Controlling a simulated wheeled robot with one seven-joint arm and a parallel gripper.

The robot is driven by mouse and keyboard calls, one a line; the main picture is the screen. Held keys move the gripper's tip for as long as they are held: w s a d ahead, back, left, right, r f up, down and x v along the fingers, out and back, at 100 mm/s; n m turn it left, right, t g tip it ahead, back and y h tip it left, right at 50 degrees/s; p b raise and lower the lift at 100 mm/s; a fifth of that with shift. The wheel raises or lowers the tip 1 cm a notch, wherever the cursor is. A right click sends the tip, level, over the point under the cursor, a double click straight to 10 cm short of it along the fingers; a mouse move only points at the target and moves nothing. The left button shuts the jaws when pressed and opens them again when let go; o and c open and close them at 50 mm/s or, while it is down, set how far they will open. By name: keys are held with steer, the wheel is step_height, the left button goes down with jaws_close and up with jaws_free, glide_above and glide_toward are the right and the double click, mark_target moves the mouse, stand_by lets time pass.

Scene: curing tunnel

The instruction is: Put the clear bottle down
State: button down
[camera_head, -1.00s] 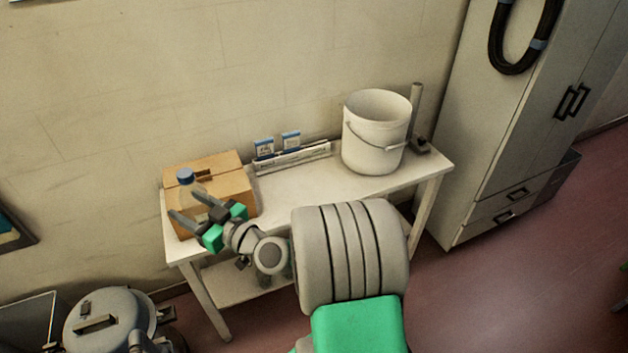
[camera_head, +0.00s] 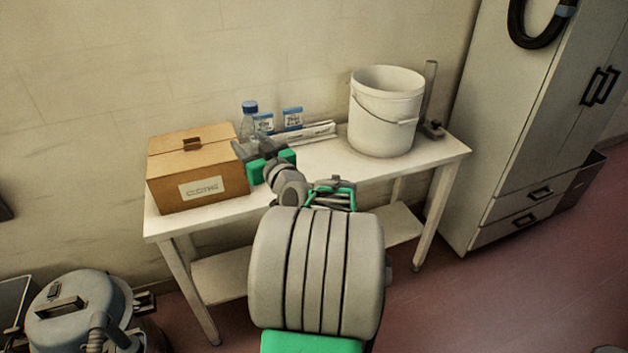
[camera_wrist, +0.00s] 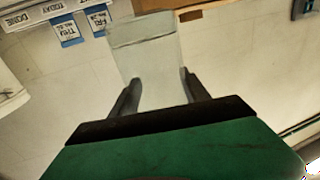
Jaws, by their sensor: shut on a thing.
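The clear bottle (camera_head: 248,122) with a blue cap is held upright in my gripper (camera_head: 252,148), just right of the cardboard box and over the back part of the white table (camera_head: 320,160). In the wrist view the clear bottle (camera_wrist: 150,65) stands between the two dark fingers of my gripper (camera_wrist: 157,88), which are shut on it. The bottle's lower part is hidden behind my gripper in the head view, so I cannot tell whether it touches the table.
A cardboard box (camera_head: 170,187) marked "CLOTHS" stands at the table's left end. A white bucket (camera_head: 385,115) and a grey post stand at the right. A rack (camera_head: 315,133) with blue-topped cards (camera_head: 292,118) lies along the wall. The table between box and bucket has bare room.

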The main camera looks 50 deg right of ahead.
steer(key=s+d+f+m+g+h+b, duration=0.1)
steer(key=s+d+m+h+b, duration=0.15)
steer(key=s+d, duration=0.35)
steer(key=s+d+m+g+h+b, duration=0.1)
steer(key=s+d+g+h+b, duration=0.2)
steer(key=d, duration=0.5)
steer(key=shift+t, duration=0.6)
steer(key=shift+w+d+f+b, duration=0.2)
steer(key=shift+w+d+f, duration=1.4)
steer(key=shift+f, duration=0.55)
steer(key=shift+w+d+f+b, duration=0.25)
steer(key=shift+w+d+f, duration=1.1)
steer(key=shift+d+f, duration=0.6)
steer(key=shift+w+d+f+b, duration=0.2)
steer(key=shift+w+d+f, duration=1.3)
steer(key=shift+f, duration=0.85)
steer(key=shift+f, duration=0.2)
steer(key=c, duration=0.5)
jaws_free()
steer(key=shift+s, duration=0.1)
